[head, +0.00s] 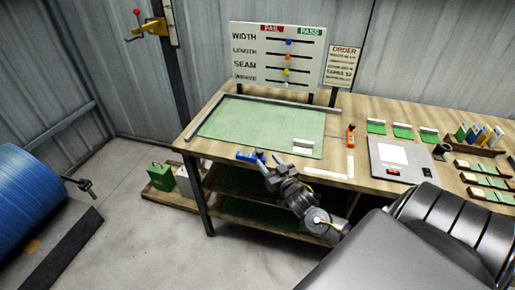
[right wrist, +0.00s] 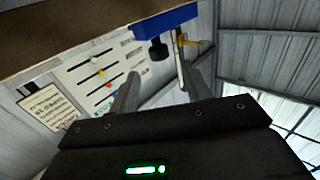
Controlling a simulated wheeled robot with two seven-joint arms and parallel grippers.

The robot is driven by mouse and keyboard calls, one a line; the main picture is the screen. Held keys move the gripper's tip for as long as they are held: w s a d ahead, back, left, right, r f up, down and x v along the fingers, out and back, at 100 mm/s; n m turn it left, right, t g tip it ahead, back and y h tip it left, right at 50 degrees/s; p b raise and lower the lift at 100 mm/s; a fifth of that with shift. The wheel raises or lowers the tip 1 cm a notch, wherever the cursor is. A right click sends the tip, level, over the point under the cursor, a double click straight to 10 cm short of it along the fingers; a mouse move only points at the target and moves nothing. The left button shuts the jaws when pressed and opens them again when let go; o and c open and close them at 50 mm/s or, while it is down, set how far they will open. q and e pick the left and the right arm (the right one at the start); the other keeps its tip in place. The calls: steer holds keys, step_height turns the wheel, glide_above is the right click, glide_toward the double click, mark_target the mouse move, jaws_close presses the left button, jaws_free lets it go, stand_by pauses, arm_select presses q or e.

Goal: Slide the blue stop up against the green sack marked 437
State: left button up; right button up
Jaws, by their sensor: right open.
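A blue block (head: 248,156), which looks like the blue stop, sits at the front edge of the bench, left of the green mat's front right corner. It also shows in the right wrist view (right wrist: 165,21), with a dark knob below it. My right gripper (head: 269,162) is open and empty at the bench's front edge, beside the right end of the blue block. A small green piece with a white band (head: 304,148) lies at the mat's front right corner; no number is readable on it. Several green pieces with white bands (head: 402,131) lie further right. My left gripper is not in view.
A metal rail (head: 265,101) runs along the back of the green mat (head: 255,125). An orange tool (head: 351,136), a white angle ruler (head: 338,168) and a grey scale (head: 380,165) lie to the right. A slider board (head: 275,55) stands behind. The mat's middle is clear.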

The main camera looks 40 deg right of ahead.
steer(key=w, duration=0.3)
steer(key=w+d+p, duration=0.1)
steer(key=w, duration=0.5)
steer(key=shift+d, duration=0.3)
steer(key=shift+s, duration=0.1)
steer(key=shift+c, duration=0.2)
jaws_close()
